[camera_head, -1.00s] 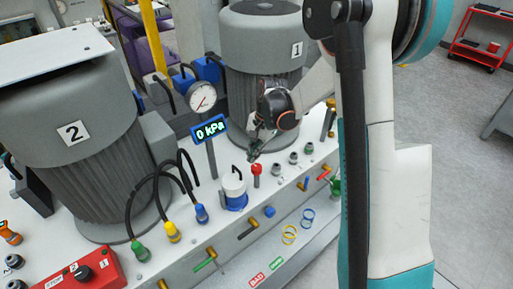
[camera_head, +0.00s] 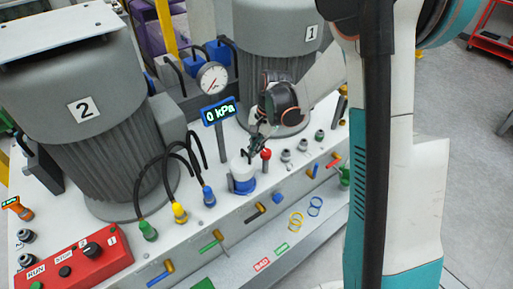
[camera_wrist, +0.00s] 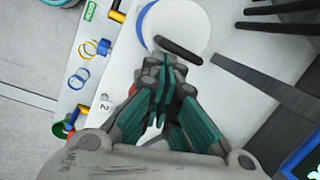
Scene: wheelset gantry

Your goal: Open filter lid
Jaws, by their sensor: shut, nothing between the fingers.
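The filter (camera_head: 242,182) is a short blue and white cylinder on the bench top, in front of the gauge post. Its round white lid (camera_wrist: 187,22) fills the top middle of the wrist view, with a blue rim at its left. A dark bar-shaped handle (camera_wrist: 178,50) lies across the lid's near edge. The lid looks closed. My gripper (camera_head: 251,151) is above the filter's right side; in the wrist view its fingers (camera_wrist: 163,65) are shut and empty, with the tips beside the handle. I cannot tell whether they touch it.
A red-topped knob (camera_head: 267,154) stands close to the filter's right. The gauge (camera_head: 212,78) and the 0 kPa display (camera_head: 219,112) rise behind. Hoses with blue, yellow and green (camera_head: 148,231) plugs are at left. Motors 1 (camera_head: 280,55) and 2 (camera_head: 95,150) stand behind.

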